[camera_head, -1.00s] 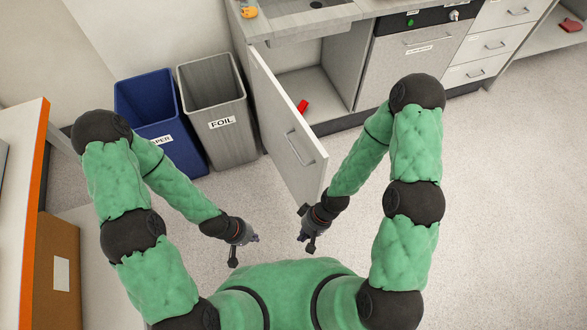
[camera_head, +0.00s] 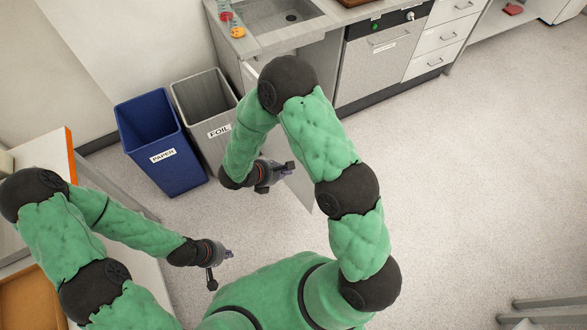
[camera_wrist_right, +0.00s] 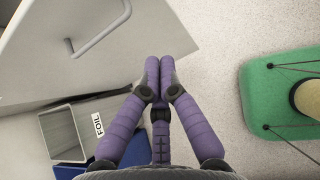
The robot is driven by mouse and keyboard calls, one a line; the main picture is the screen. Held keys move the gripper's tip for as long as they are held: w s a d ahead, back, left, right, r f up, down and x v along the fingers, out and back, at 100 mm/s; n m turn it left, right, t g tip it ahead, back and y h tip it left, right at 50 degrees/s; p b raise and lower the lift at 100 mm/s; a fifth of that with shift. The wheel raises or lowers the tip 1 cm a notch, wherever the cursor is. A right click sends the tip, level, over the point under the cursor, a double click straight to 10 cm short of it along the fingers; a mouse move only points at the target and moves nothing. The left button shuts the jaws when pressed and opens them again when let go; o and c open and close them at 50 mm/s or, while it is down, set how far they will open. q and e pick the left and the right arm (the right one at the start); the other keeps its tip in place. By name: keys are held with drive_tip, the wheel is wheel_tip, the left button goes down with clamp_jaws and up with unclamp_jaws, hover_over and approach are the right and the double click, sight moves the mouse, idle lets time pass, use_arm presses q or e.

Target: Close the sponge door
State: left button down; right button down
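The sponge door (camera_head: 299,187) stands open below the counter, a pale panel mostly hidden behind my right arm in the head view. In the right wrist view, its outer face (camera_wrist_right: 50,55) fills the upper left, with a grey bar handle (camera_wrist_right: 95,37). My right gripper (camera_head: 289,167) is in front of the door in the head view. In the wrist view, its purple fingers (camera_wrist_right: 159,66) are together and empty, near the door's edge; I cannot tell whether they touch it. My left gripper (camera_head: 226,254) is over the floor, away from the door; its finger state is unclear.
A grey FOIL bin (camera_head: 203,100) and a blue PAPER bin (camera_head: 163,140) stand left of the door. The sink counter (camera_head: 275,38) is above, with drawers (camera_head: 437,40) to the right. The floor at right (camera_head: 470,180) is clear, except for grey bars at bottom right.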

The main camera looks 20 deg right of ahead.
drive_tip(key=d+r+b+x, duration=0.2)
drive_tip(key=x, duration=1)
drive_tip(key=shift+f+b, duration=0.15)
drive_tip(key=shift+b, duration=0.15)
drive_tip(key=shift+w+d, duration=0.1)
